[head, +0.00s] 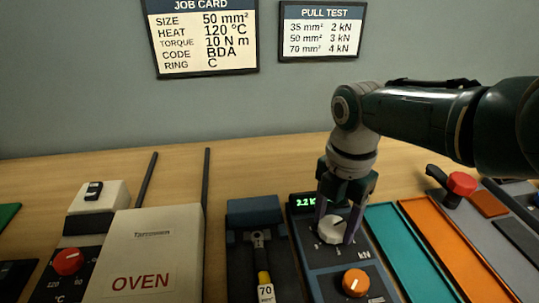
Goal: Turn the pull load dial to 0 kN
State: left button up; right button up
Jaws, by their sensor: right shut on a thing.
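The pull load dial (331,231) is a pale round knob marked kN on the dark blue pull tester panel (323,262). A small green display (306,201) above it reads about 2.2 k, its right end hidden by my gripper. My right gripper (338,221) comes down from above and is shut on the dial, one finger on each side. The fingers cover part of the dial and its scale. My left gripper is not in view.
An orange knob (356,282) sits just below the dial. A cable tagged 70 (266,292) lies in the fixture at left. The oven (150,255) stands further left; teal (408,250) and orange trays (450,245) lie right. The job card (201,40) and pull test chart (320,32) hang behind.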

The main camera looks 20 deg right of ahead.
aim_at(334, 225)
jog(key=shift+n, duration=1)
jog(key=o, duration=1.4)
jog(key=shift+c, duration=0.2)
notch_tip(334, 225, up, 10)
jog(key=p, duration=0.4)
jog(key=shift+p, duration=0.4)
jog(key=shift+s+f, duration=0.1)
